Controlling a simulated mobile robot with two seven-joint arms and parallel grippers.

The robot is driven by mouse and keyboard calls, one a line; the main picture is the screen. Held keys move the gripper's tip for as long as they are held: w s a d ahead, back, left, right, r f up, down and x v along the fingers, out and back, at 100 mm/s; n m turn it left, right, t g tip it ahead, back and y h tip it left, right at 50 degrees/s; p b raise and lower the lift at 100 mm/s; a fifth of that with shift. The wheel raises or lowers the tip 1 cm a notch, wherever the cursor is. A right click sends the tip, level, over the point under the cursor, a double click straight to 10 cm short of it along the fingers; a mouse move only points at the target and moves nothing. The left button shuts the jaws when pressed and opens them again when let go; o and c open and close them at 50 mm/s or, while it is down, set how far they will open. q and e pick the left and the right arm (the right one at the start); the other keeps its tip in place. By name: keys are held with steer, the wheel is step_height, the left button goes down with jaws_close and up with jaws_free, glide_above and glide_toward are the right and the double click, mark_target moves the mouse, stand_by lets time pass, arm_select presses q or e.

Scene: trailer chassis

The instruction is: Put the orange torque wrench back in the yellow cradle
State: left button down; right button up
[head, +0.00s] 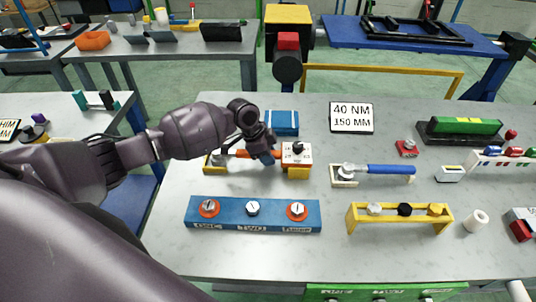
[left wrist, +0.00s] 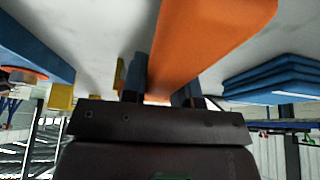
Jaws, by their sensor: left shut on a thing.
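The orange torque wrench (head: 241,153) lies roughly level on the left side of the grey table, its grey head (head: 218,158) to the left. My left gripper (head: 266,153) is shut on its orange handle, and the handle fills the upper middle of the left wrist view (left wrist: 205,40). The yellow cradle (head: 207,162) shows at the wrench's left end. A yellow block (head: 298,172) stands under a white dial piece (head: 297,152) to the right. My gripper hides part of the handle, and I cannot tell whether the wrench touches the cradle. My right gripper is out of view.
A blue box (head: 252,225) with several dials stands in front. Blue slabs (head: 283,122) lie just behind my gripper. A blue-handled wrench (head: 390,169) lies in a pale holder to the right, with a yellow rack (head: 398,217) before it. A sign (head: 351,117) stands behind.

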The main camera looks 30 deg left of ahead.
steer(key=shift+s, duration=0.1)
arm_select(q)
steer(key=shift+r, duration=0.1)
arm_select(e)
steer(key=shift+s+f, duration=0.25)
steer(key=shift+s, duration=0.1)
arm_select(q)
steer(key=shift+p, duration=0.3)
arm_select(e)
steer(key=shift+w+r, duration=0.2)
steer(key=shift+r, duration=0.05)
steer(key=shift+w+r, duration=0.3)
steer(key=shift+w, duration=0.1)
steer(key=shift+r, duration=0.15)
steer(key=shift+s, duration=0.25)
